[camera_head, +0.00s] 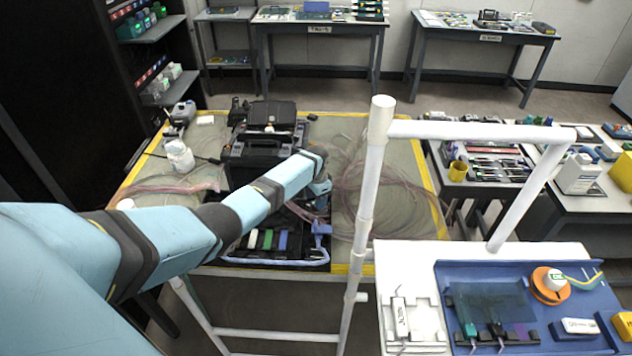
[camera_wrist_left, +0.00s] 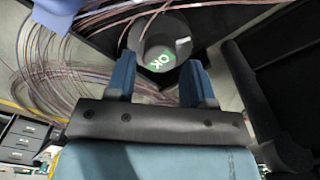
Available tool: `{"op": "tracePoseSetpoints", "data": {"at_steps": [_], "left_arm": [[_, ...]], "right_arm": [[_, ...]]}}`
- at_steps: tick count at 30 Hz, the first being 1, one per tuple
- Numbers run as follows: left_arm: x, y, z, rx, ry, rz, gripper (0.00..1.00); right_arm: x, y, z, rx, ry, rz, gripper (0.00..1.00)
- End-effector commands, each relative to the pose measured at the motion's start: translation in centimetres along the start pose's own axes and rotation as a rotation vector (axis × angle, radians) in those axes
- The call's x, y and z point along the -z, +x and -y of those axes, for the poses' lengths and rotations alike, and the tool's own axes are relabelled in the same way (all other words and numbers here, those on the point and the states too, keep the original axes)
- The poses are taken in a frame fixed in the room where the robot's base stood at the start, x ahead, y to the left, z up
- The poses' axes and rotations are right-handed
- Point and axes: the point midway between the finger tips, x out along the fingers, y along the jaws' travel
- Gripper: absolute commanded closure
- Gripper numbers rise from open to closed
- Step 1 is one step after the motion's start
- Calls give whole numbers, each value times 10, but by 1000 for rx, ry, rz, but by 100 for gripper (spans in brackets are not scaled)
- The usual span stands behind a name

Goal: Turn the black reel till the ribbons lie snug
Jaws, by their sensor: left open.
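The black reel (camera_wrist_left: 158,35) shows in the left wrist view as a dark grey round body with a green OK mark on its face. My left gripper (camera_wrist_left: 157,76) is open, with its two blue fingers pointing at the reel, one toward each side. I cannot tell whether they touch it. Thin reddish and pale ribbons (camera_wrist_left: 62,80) run in loose curves left of the reel and pass behind the fingers. In the head view my left gripper (camera_head: 320,190) is low over the worktable, and the reel cannot be made out there. The ribbons (camera_head: 385,190) spread in wide loops to its right.
A black case (camera_head: 262,155) stands on the yellow-edged table (camera_head: 432,215) behind my left arm. A black tray (camera_head: 312,257) with coloured pieces lies at the front edge. A white pipe frame (camera_head: 366,190) rises close to the right of the arm. A white bottle (camera_head: 180,157) stands left.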

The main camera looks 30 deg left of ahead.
Motion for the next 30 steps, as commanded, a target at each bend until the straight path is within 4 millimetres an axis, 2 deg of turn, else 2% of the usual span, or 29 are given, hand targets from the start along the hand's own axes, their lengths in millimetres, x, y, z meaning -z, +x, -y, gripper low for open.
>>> {"op": "tracePoseSetpoints", "data": {"at_steps": [1, 9, 15, 21, 30], "left_arm": [[0, -12, 0, 2, 1, -3, 52], [0, -73, 0, 3, 2, -3, 52], [0, -105, 0, 1, 1, -2, 52], [0, -118, 0, 0, 1, 0, 52], [0, -118, 0, 0, 1, 0, 52]], "right_arm": [[4, -2, 0, -1, -1, -1, 57], [4, -2, -2, -5, -1, -3, 57], [2, -2, -2, -4, -1, -2, 57], [2, -1, -2, -4, 0, -1, 57], [2, -2, -1, -2, 0, 0, 57]]}}
